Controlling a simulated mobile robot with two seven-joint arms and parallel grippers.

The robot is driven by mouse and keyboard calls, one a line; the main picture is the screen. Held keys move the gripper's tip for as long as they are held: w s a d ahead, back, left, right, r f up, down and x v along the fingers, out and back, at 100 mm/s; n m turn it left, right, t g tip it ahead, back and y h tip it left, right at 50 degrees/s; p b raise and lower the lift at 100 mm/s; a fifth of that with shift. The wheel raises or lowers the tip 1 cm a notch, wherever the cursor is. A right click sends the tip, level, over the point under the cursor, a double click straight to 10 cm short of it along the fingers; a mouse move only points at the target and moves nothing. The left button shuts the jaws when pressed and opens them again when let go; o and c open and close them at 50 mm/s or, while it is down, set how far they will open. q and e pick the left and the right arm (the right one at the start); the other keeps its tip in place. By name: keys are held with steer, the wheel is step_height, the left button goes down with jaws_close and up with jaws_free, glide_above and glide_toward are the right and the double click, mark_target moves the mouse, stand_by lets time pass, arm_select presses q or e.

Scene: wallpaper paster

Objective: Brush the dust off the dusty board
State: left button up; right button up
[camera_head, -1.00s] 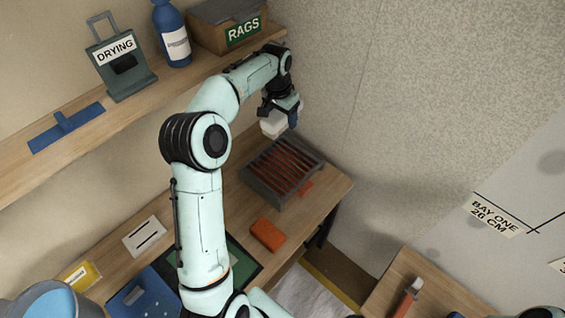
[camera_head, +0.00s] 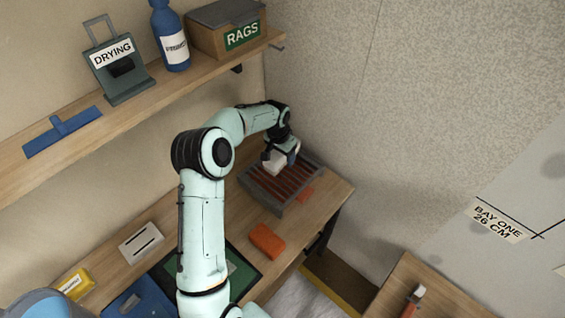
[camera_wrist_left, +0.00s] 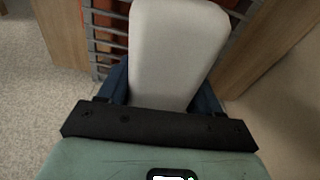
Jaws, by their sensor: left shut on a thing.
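My left gripper (camera_head: 284,154) is shut on a pale, off-white block (camera_head: 276,164). It holds the block over the dark grey slatted tray (camera_head: 270,200). The block fills the upper middle of the wrist view (camera_wrist_left: 178,50), between the blue fingers. I cannot tell whether the block touches the slats. A light grey panel (camera_head: 520,195) at the right has darker patches and a "BAY ONE 26 CM" label; I cannot tell whether it is the dusty board. A tool with an orange-red handle (camera_head: 411,302) lies on the lower right table. My right gripper is out of view.
The bench (camera_head: 334,194) also bears an orange block (camera_head: 267,240), a white slotted plate (camera_head: 142,242) and a yellow item (camera_head: 75,284). The shelf (camera_head: 180,95) above carries a drying stand (camera_head: 124,82), a blue bottle (camera_head: 172,45), a rags box (camera_head: 205,32) and a blue squeegee-like tool (camera_head: 62,133).

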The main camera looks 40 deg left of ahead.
mark_target(278, 153)
arm_select(q)
steer(key=shift+f, duration=2.15)
steer(key=shift+f, duration=0.4)
steer(key=o, duration=1.1)
steer(key=shift+r, duration=0.1)
steer(key=r, duration=0.4)
steer(key=s+r, duration=0.1)
steer(key=r, duration=0.3)
steer(key=s+r, duration=0.1)
steer(key=r, duration=0.3)
steer(key=shift+d+r+b, duration=0.1)
steer(key=shift+r+b, duration=0.2)
steer(key=shift+r, duration=0.05)
steer(key=shift+s+r, duration=0.2)
steer(key=shift+r, duration=0.2)
